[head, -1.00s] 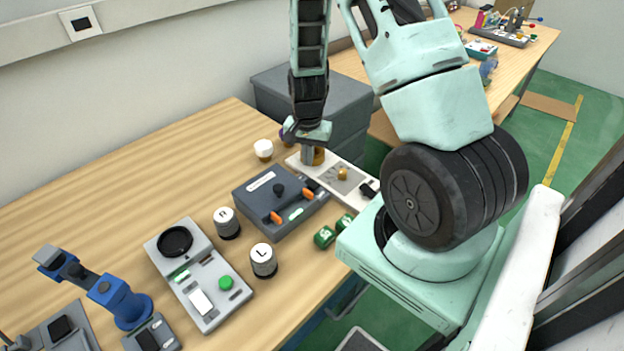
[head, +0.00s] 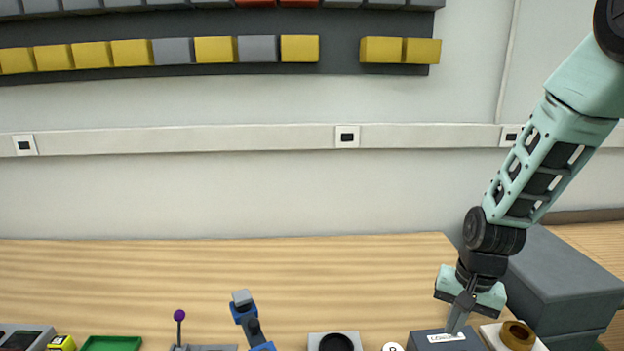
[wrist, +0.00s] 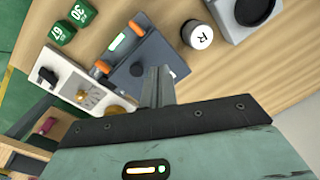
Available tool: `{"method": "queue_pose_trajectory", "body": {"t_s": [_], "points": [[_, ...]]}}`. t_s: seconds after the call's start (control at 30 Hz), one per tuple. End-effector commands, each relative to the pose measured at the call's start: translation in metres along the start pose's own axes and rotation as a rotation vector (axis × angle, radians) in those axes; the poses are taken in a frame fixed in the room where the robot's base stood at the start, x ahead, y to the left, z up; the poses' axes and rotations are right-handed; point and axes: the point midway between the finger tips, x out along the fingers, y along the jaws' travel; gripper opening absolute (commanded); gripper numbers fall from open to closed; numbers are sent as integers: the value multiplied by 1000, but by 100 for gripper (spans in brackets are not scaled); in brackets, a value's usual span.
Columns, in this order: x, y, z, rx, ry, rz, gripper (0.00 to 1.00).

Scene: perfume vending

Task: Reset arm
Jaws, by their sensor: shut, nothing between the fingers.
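My mint-green arm reaches down from the upper right in the head view. My gripper (head: 458,318) points down over the dark grey device (head: 440,340) at the bottom edge. In the wrist view my gripper (wrist: 158,85) is shut, with its fingers together and nothing between them. The fingers are in front of the dark grey device (wrist: 150,55), which has orange levers and a green-lit slot. I cannot tell the exact gap between the fingertips and the device.
A white panel with a brass knob (wrist: 82,92) lies beside the device. A grey box (head: 565,285) is right of my arm. Bare table (head: 150,270) lies behind the objects at left.

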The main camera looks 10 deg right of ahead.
Motion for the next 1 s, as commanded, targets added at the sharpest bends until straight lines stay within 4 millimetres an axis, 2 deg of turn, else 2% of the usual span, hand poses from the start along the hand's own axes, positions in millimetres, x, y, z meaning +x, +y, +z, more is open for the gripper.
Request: {"method": "queue_pose_trajectory", "body": {"t_s": [0.03,0.1,0.2,0.3,0.4,0.5,0.6,1.0], "points": [[-9,-27,29,-140,-4,-14,0],[-24,-52,71,-329,-19,-22,0],[-42,-74,136,-612,-31,-19,0],[-55,-78,191,-862,-36,-2,0],[-63,-72,231,-1053,-34,20,0],[-68,-64,254,-1173,-30,39,0],[-70,-60,264,-1232,-28,49,0],[-70,-59,265,-1237,-28,50,0]]}}
